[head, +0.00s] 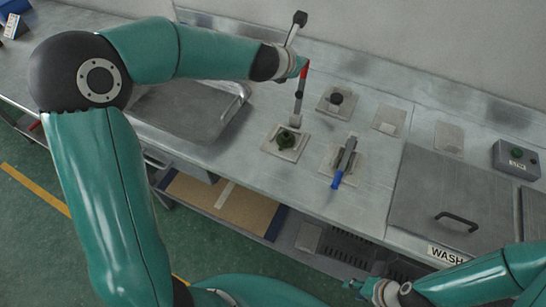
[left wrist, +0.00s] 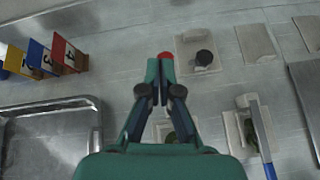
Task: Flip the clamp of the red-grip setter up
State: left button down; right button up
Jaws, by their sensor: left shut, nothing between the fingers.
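The red-grip setter's lever (head: 299,104) stands raised from its plate (head: 272,148), with a dark green piece (head: 287,139) beside its foot. Its red grip (head: 304,72) is at the top, right by my left gripper (head: 303,65). In the left wrist view the red grip (left wrist: 165,55) shows just at the tips of my left gripper (left wrist: 166,62). The left fingers are shut, with nothing held between them; I cannot tell whether they touch the grip. My right gripper (head: 362,290) is at the bottom, away from the setter, too small to read.
A blue-grip setter (head: 345,160) stands to the right. Behind are a plate with a black knob (head: 336,98) and flat pads (head: 389,119). A WASH lid (head: 460,190) and a control box (head: 515,158) are at right. A metal tray (head: 160,112) is left. Coloured number blocks (left wrist: 70,58) stand beyond.

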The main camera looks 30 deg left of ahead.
pick_arm(q)
jog(key=shift+w, duration=0.3)
pick_arm(e)
jog(key=shift+d, duration=0.1)
pick_arm(q)
jog(key=shift+d, duration=0.1)
jog(key=shift+r, duration=0.15)
pick_arm(e)
jog(key=shift+r, duration=0.2)
